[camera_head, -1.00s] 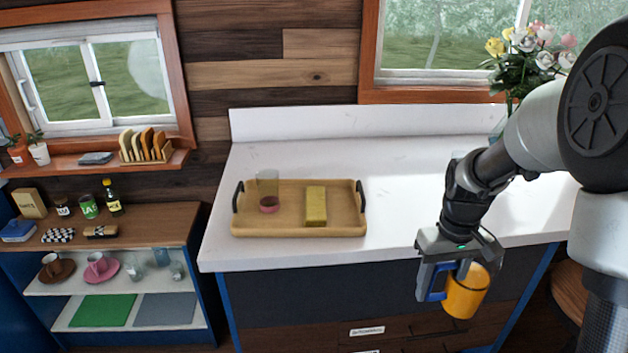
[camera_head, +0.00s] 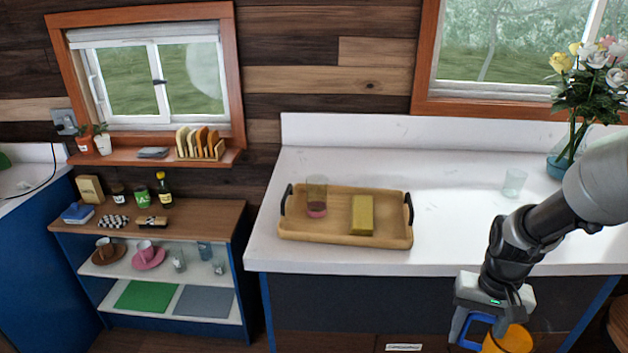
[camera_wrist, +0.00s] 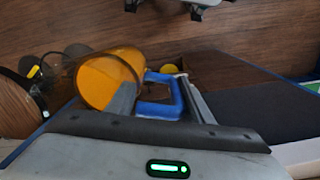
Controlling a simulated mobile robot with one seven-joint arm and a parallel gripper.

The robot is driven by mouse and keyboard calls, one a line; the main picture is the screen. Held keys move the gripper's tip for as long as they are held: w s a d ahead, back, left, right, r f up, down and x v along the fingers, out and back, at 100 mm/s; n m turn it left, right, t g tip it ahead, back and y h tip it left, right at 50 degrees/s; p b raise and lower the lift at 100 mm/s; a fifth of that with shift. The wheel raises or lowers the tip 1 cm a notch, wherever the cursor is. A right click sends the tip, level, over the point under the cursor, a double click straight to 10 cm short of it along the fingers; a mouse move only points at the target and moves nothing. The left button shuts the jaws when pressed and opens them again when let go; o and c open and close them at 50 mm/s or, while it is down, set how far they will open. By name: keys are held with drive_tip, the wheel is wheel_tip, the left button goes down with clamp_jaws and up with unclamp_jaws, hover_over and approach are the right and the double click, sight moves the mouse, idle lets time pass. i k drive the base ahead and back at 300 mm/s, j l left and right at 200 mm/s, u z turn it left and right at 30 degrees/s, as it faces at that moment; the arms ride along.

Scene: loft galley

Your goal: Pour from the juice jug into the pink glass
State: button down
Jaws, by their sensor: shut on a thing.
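The juice jug, orange with a blue handle, hangs in my gripper (camera_head: 478,325) at the lower right of the head view, in front of the counter and below its top. In the wrist view the jug's orange body (camera_wrist: 108,80) and blue handle (camera_wrist: 160,108) show; my gripper is shut on the handle. The bottom of the jug is cut off in the head view. The pink glass (camera_head: 317,198), clear with a pink lower part, stands upright on the left of a wooden tray (camera_head: 330,232) on the white counter. My gripper is well to the right of and below it.
A yellow block (camera_head: 362,215) lies on the tray right of the glass. A clear glass (camera_head: 514,183) and a flower vase (camera_head: 560,167) stand at the counter's right. The counter (camera_head: 455,205) between tray and clear glass is bare. A low shelf (camera_head: 215,215) stands left.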

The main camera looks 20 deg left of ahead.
sight(316, 183)
drive_tip(key=k+j, duration=0.1)
drive_tip(key=j, duration=0.3)
drive_tip(key=k+j+u, duration=0.1)
drive_tip(key=j, duration=0.35)
drive_tip(key=k+j, duration=0.15)
drive_tip(key=j, duration=0.25)
drive_tip(key=k+j+u, duration=0.1)
drive_tip(key=j, duration=0.35)
drive_tip(key=k+j, duration=0.1)
drive_tip(key=j, duration=0.3)
